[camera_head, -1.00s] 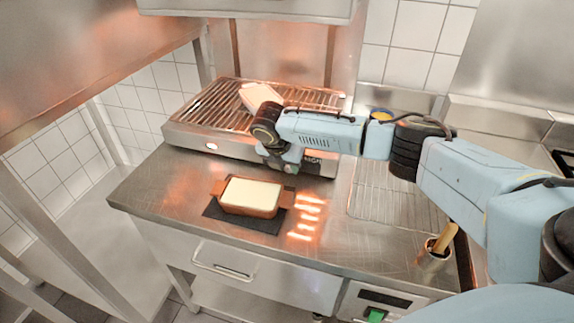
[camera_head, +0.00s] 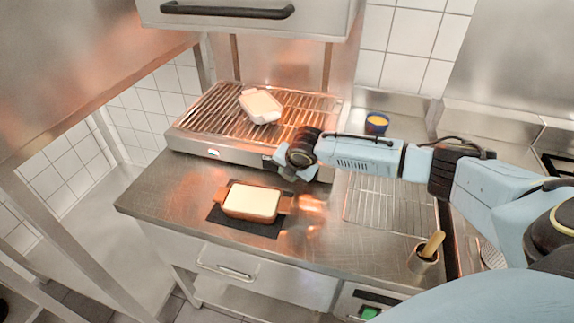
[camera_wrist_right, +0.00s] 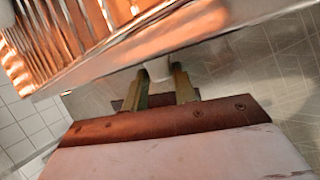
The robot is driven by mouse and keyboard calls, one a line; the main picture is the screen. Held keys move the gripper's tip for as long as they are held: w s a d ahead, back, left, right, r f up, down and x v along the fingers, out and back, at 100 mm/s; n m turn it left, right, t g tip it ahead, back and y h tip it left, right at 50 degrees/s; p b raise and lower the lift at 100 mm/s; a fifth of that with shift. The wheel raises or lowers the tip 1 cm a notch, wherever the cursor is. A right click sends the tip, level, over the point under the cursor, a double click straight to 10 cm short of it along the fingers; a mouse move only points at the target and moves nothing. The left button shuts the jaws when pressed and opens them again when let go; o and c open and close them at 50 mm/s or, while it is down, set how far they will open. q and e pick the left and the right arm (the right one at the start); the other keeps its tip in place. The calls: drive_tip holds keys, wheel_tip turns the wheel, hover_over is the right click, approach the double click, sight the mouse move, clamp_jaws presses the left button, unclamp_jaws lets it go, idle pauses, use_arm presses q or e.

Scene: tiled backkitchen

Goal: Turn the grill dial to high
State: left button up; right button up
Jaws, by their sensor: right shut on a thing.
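The grill (camera_head: 225,150) stands on the steel counter, with its slatted top glowing orange. A small light (camera_head: 213,152) shows on its front face. My right gripper (camera_head: 284,168) is at the right part of the grill's front face, and my wrist hides the dial there in the head view. In the right wrist view, the two fingers (camera_wrist_right: 160,82) are closed on a pale knob-like piece, the dial (camera_wrist_right: 158,68), just beside the grill's edge (camera_wrist_right: 110,78). Its marking and setting cannot be read. My left gripper is not in view.
A white dish (camera_head: 260,106) sits on the grill slats. A brown dish with pale filling (camera_head: 252,201) stands on a dark mat (camera_head: 228,221) in front.

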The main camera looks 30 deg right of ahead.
drive_tip(key=shift+s+d+f+m+t+y, duration=0.15)
drive_tip(key=shift+t+y, duration=0.2)
drive_tip(key=shift+t, duration=0.15)
drive_tip(key=shift+s+d+f+m+t+y, duration=0.1)
drive_tip(key=shift+s+d+m+t+y, duration=0.05)
drive_tip(key=shift+t+y, duration=0.3)
drive_tip(key=shift+f+t+y+b, duration=0.15)
drive_tip(key=shift+t+y+b, duration=0.4)
drive_tip(key=shift+t, duration=0.3)
drive_tip(key=shift+s+m+t+y+b, duration=0.1)
drive_tip(key=shift+m+t+y+b, duration=0.3)
drive_tip(key=shift+t+y+b, duration=0.15)
drive_tip(key=shift+c, duration=0.2)
drive_tip(key=shift+o, duration=0.2)
drive_tip(key=shift+t, duration=0.25)
drive_tip(key=shift+c, duration=0.2)
drive_tip(key=o, duration=1)
